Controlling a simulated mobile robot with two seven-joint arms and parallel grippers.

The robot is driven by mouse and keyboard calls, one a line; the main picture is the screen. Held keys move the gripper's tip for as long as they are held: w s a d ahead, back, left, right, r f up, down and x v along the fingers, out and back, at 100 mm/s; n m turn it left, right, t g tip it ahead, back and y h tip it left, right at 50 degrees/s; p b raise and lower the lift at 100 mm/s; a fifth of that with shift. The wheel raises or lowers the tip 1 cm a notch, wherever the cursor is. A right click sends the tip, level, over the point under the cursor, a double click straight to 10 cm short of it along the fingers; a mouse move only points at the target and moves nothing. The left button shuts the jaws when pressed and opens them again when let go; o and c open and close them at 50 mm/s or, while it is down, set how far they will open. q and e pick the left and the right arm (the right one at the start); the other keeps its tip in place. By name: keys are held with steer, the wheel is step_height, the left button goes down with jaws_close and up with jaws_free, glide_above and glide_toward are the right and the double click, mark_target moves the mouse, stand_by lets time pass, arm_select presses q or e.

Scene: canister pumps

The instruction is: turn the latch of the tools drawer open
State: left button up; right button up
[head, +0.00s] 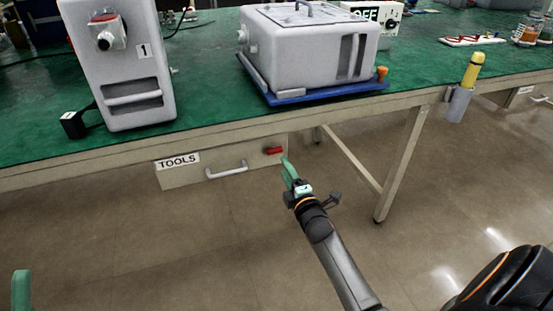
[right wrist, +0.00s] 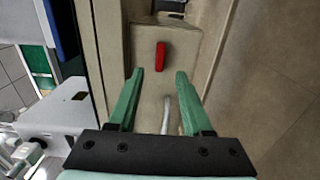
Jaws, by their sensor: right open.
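The tools drawer (head: 200,178) hangs under the front edge of the green-topped bench and carries a white TOOLS label. A silver bar handle (head: 227,170) is on its front, and a red latch (head: 274,150) lies roughly level near its upper right corner. My right gripper (head: 286,164) is just below and right of the latch, its green fingers pointing at the drawer front. In the right wrist view the red latch (right wrist: 161,58) is ahead of the open, empty fingers, apart from them. The handle (right wrist: 166,115) shows between the fingers. A green tip of my left gripper (head: 21,288) shows at the lower left edge.
On the bench (head: 205,95) stand a grey canister marked 1 (head: 120,65) and a large grey housing on a blue tray (head: 325,93). A yellow-topped tool in a grey holder (head: 460,100) hangs at the front edge. A bench leg (head: 403,165) stands right of the drawer; the floor before it is clear.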

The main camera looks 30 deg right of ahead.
mark_target(276, 152)
steer(key=b+x, duration=0.1)
steer(key=x, duration=0.4)
steer(key=shift+w+d+f+b, duration=0.1)
steer(key=shift+w+b, duration=0.2)
steer(key=shift+w, duration=0.05)
steer(key=shift+w+d, duration=0.15)
steer(key=shift+w, duration=0.5)
jaws_close()
